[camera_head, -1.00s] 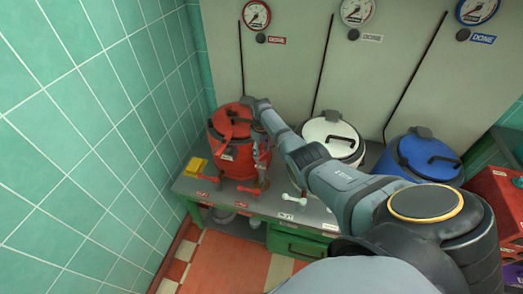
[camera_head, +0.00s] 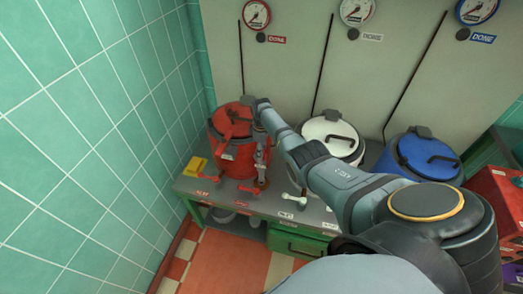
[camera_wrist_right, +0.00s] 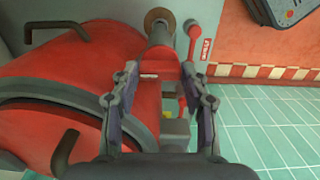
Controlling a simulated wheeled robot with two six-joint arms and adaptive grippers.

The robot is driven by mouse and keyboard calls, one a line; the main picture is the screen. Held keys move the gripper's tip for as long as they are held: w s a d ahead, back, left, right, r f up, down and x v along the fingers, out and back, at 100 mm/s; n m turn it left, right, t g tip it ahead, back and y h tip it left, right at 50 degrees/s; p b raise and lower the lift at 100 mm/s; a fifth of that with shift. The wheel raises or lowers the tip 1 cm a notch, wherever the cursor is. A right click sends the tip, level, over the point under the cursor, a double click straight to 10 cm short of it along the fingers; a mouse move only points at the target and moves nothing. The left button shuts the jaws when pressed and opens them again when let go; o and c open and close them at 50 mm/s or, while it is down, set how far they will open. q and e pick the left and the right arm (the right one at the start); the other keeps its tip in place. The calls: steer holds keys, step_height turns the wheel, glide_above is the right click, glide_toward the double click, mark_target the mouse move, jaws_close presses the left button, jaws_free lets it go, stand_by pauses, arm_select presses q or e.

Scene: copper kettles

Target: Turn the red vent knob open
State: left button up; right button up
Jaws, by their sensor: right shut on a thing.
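The red kettle (camera_head: 232,155) stands at the left end of the bench, its red lid on top. My right gripper (camera_head: 261,160) points down at its right front side. In the right wrist view the two fingers (camera_wrist_right: 160,72) sit on either side of a red part (camera_wrist_right: 158,62) that projects from the red kettle (camera_wrist_right: 80,105). The gripper is shut on this part, which I take to be the red vent knob; the fingers partly hide it. A red lever (camera_wrist_right: 191,35) beside a red label is just right of it. My left gripper is out of view.
A white kettle (camera_head: 325,131) and a blue kettle (camera_head: 402,165) stand to the right, behind my right arm. A yellow block (camera_head: 196,165) lies left of the red kettle. Red levers (camera_head: 249,189) stick out at the bench front. Tiled wall (camera_head: 90,130) bounds the left.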

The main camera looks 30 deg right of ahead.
steer(key=o, duration=1.1)
steer(key=shift+o, duration=0.2)
step_height(320, 180, up, 12)
